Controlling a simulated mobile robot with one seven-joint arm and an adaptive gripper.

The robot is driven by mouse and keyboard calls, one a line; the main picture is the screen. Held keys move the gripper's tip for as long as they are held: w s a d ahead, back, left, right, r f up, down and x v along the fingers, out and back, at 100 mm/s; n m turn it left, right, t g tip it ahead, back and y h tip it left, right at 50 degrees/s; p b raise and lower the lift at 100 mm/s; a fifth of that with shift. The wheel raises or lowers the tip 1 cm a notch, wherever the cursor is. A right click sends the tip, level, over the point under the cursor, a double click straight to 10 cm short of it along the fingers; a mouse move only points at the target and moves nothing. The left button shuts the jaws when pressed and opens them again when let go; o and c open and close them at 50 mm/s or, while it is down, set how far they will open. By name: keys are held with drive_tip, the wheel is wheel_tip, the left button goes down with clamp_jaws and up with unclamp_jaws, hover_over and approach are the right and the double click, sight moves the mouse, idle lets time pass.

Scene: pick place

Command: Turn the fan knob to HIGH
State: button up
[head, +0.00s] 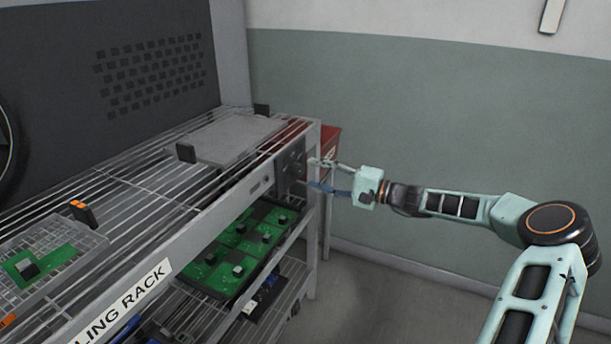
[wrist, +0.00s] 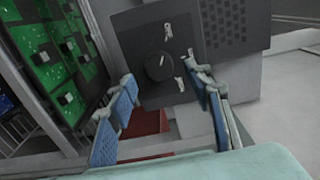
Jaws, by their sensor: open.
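The fan knob (wrist: 159,67) is a round dark dial with a light pointer mark, set on a dark square control panel (wrist: 130,30) in the wrist view. Small light labels sit around the knob, too small to read. In the head view the panel (head: 290,163) is on the end of the rack's front rail. My gripper (head: 314,174) is just in front of the panel. In the wrist view its two blue-padded fingers (wrist: 165,88) are spread apart, with the knob beyond and between them. I see no contact with the knob.
The wire cooling rack (head: 130,190) fills the left, with green circuit boards (head: 235,250) on a lower shelf. A grey tray (head: 225,138) lies on top. A red bin (head: 330,143) stands behind the rack's end. Floor to the right of the rack is clear.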

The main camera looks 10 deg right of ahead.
sight(301, 171)
drive_tip(key=shift+x, duration=1.85)
drive_tip(key=c, duration=1.1)
drive_tip(key=shift+c, duration=0.2)
